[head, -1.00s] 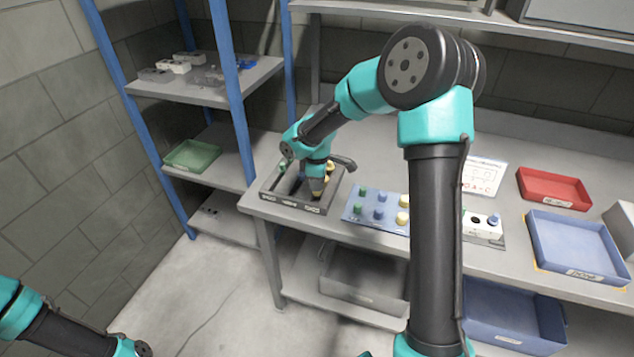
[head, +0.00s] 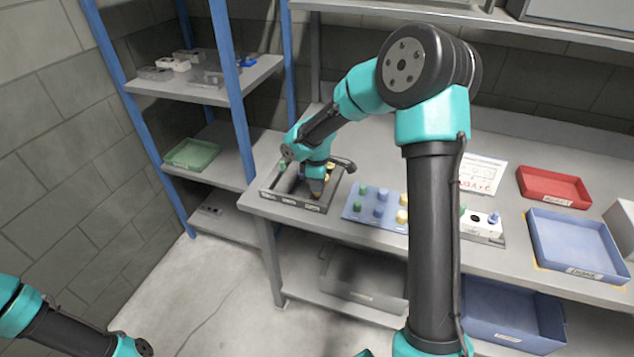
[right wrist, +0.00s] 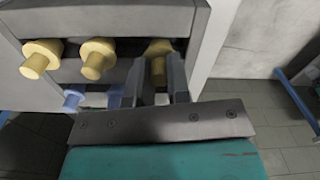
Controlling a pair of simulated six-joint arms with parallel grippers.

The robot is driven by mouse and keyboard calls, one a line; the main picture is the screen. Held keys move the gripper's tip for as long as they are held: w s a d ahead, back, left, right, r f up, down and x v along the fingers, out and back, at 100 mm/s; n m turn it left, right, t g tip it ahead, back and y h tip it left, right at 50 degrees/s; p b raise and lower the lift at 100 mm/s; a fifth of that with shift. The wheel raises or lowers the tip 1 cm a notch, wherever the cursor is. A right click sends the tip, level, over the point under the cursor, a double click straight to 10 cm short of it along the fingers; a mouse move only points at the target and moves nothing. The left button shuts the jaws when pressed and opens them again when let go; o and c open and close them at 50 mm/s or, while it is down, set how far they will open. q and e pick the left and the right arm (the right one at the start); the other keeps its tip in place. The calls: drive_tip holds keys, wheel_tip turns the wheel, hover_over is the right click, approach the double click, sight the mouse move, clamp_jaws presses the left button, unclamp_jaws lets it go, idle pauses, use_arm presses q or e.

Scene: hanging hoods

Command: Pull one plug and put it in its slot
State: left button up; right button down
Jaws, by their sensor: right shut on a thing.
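My right gripper (right wrist: 160,82) is shut on a yellow plug (right wrist: 158,48) in a grey sorting tray (right wrist: 195,20). In the head view the tray (head: 290,201) stands at the table's left end, with the right gripper (head: 316,191) over its right part. Two more yellow plugs (right wrist: 96,60) lie beside the held one in the wrist view, and blue plugs (right wrist: 73,98) show beyond a divider. A blue board (head: 352,216) right of the tray carries green (head: 359,207), blue (head: 380,210) and yellow plugs (head: 402,216). My left gripper is out of the picture; only its arm shows at lower left.
A white block (head: 480,230) with a dark hole and a blue knob stands right of my right arm, partly hidden. A card (head: 482,174), a red bin (head: 553,187) and a blue bin (head: 575,245) lie further right.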

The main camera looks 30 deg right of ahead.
drive_tip(key=shift+f, duration=0.45)
idle(0.3)
drive_tip(key=c, duration=1)
unclamp_jaws()
wheel_tip(320, 180, up, 17)
drive_tip(key=shift+r, duration=0.2)
